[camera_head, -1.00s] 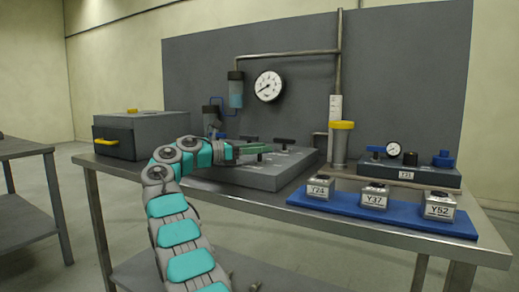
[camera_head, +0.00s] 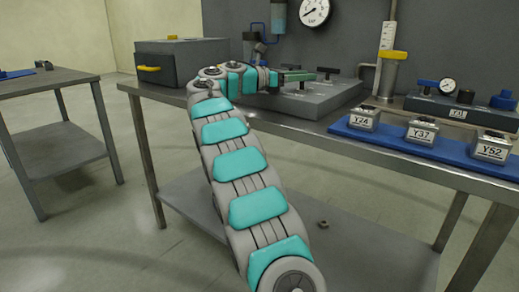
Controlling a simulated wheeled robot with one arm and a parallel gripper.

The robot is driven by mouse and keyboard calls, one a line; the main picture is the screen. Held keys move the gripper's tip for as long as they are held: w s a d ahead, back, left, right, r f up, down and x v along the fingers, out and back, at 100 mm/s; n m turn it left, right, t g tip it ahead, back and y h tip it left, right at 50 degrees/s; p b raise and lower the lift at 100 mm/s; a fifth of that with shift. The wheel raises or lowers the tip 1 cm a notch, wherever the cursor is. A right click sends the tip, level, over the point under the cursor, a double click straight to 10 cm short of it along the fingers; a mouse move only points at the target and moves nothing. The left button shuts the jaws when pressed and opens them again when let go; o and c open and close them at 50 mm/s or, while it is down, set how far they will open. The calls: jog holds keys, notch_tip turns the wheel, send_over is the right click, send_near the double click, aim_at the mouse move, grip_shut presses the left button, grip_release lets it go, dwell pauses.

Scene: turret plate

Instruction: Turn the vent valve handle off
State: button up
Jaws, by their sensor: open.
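A grey turret plate (camera_head: 330,103) lies on the steel table, with black T-shaped valve handles on top. One black handle (camera_head: 328,71) stands at its back, just right of my gripper. Small labels lie on the plate, too small to read, so I cannot tell which handle is the vent valve's. My gripper (camera_head: 299,76) is open, with green fingers reaching right over the left part of the plate. The fingers and wrist hide part of the plate, and I cannot tell whether they touch a handle.
A grey box with a yellow handle (camera_head: 178,60) stands left on the table. At right are a blue mat (camera_head: 385,138) with blocks Y24, Y37 and Y52, a gauge unit (camera_head: 460,106) and a yellow-collared cylinder (camera_head: 389,72). A nut-like part (camera_head: 323,224) lies on the lower shelf.

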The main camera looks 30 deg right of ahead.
jog(key=shift+r+n+t, duration=0.1)
jog(key=shift+n+t, duration=0.7)
jog(key=shift+t, duration=0.4)
